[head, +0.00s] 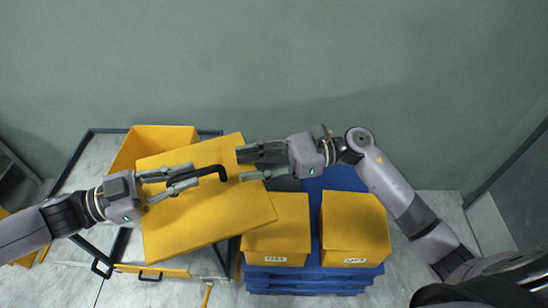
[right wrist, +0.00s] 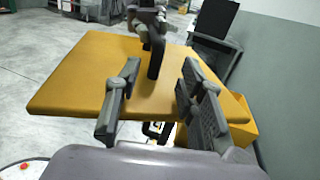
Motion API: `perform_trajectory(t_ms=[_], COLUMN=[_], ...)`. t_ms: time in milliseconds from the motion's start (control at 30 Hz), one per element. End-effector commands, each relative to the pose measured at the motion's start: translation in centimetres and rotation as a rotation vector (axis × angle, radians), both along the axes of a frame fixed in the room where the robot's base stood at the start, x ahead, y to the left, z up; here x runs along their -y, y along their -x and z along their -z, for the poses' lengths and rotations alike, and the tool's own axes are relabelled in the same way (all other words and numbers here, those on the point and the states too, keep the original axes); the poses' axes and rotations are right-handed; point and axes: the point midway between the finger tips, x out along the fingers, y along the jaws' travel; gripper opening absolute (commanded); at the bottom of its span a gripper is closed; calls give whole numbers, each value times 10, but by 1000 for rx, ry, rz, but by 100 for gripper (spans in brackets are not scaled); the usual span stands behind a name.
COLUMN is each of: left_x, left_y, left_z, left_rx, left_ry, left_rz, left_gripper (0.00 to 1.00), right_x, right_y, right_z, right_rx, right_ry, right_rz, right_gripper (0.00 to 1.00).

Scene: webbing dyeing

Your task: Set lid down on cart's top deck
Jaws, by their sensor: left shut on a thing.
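The yellow lid (head: 220,215) is a flat, square panel with a black bar handle (head: 212,171). My left gripper (head: 197,176) is shut on that handle and holds the lid, which looks turned at an angle. The lid overlaps the right part of the cart (head: 96,158) and a yellow box in the head view; its height above the deck is hard to tell. In the right wrist view the lid (right wrist: 75,80) fills the middle, with the handle (right wrist: 156,55) upright. My right gripper (head: 242,167) is open and empty beside the handle, its fingers (right wrist: 160,78) apart.
An open yellow box (head: 160,136) stands at the cart's back, partly hidden by the lid. Two labelled yellow boxes (head: 277,225) (head: 354,222) stand on a blue pallet (head: 310,278) right of the cart. A green-grey wall (head: 270,60) is behind. The cart's left deck looks bare.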

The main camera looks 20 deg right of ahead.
Motion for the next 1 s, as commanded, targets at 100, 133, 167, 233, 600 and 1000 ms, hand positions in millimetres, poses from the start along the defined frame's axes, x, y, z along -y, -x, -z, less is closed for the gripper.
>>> perform_trajectory(t_ms=[100,133,167,233,600,1000], left_x=[0,0,0,0,0,0], left_y=[0,0,0,0,0,0], left_z=[-1,-1,-1,-1,-1,-1], left_rx=[1,1,1,1,1,1], left_ry=[2,2,2,2,2,2], left_rz=[0,0,0,0,1,1], left_gripper=[0,0,0,0,0,0], right_x=[-23,-28,-32,-42,-58,-58], right_y=[-2,-3,-3,-4,-6,-6], right_z=[-1,-1,-1,0,0,0], right_rx=[0,0,0,-2,-3,-3], right_ry=[-3,-3,-3,-3,0,0], right_rz=[-1,-2,-1,0,2,2], right_gripper=[36,36,36,36,36,19])
